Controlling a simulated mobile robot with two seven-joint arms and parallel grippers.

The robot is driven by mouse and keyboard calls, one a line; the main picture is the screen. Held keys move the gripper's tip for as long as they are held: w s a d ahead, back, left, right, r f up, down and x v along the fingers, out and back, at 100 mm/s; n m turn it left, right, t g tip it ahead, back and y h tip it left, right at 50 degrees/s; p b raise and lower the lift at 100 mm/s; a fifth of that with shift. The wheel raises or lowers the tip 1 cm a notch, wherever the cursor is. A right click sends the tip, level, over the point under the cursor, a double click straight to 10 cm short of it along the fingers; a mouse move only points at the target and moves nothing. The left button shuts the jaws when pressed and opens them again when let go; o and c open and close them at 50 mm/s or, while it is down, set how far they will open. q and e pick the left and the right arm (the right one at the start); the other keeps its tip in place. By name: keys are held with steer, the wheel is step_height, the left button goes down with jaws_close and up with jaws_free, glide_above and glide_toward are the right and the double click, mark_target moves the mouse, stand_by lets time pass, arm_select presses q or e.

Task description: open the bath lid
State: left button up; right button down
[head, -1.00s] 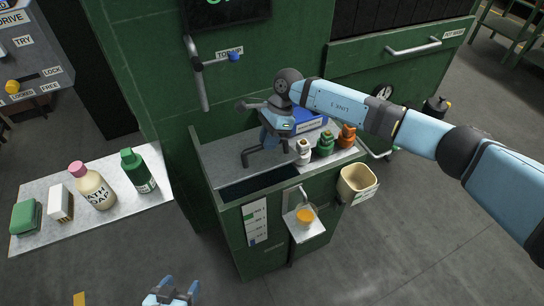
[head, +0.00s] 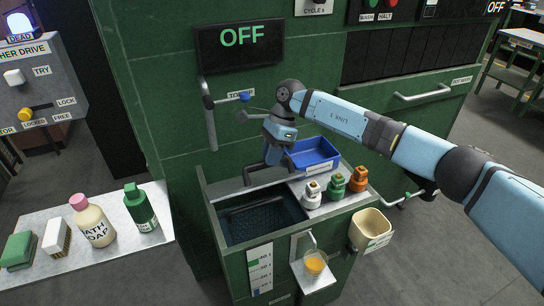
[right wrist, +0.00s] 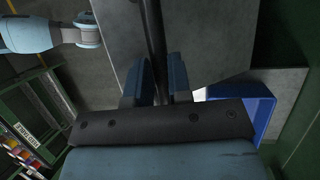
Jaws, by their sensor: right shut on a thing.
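The bath lid (head: 228,187) is a grey panel at the back of the green bath unit, below the OFF screen. In front of it the bath (head: 262,218) shows as a dark opening with a mesh-like floor. My right gripper (head: 268,158) is over the lid, shut on its dark handle (head: 248,176). In the right wrist view the handle (right wrist: 152,30) runs as a dark bar between the fingers (right wrist: 154,82), with the grey lid (right wrist: 122,45) behind it. The fingertips are partly hidden in the head view. My left gripper is not in view.
A blue tray (head: 316,152) and several capped bottles (head: 336,186) stand right of the bath. A lever (head: 210,115) is on the wall behind. A beige bin (head: 370,228) and a shelf with an orange cup (head: 315,263) are in front. A side counter (head: 128,238) holds soaps.

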steer(key=c, duration=1.4)
jaws_free()
steer(key=shift+f, duration=0.15)
steer(key=o, duration=0.3)
steer(key=shift+w+a+f, duration=0.1)
steer(key=shift+w, duration=0.1)
steer(key=shift+o, duration=0.2)
steer(key=shift+w+f, duration=0.1)
steer(key=shift+r, duration=0.3)
steer(key=v, duration=1.3)
steer(key=shift+r+b, duration=0.15)
steer(key=shift+b, duration=0.25)
steer(key=shift+w, duration=0.1)
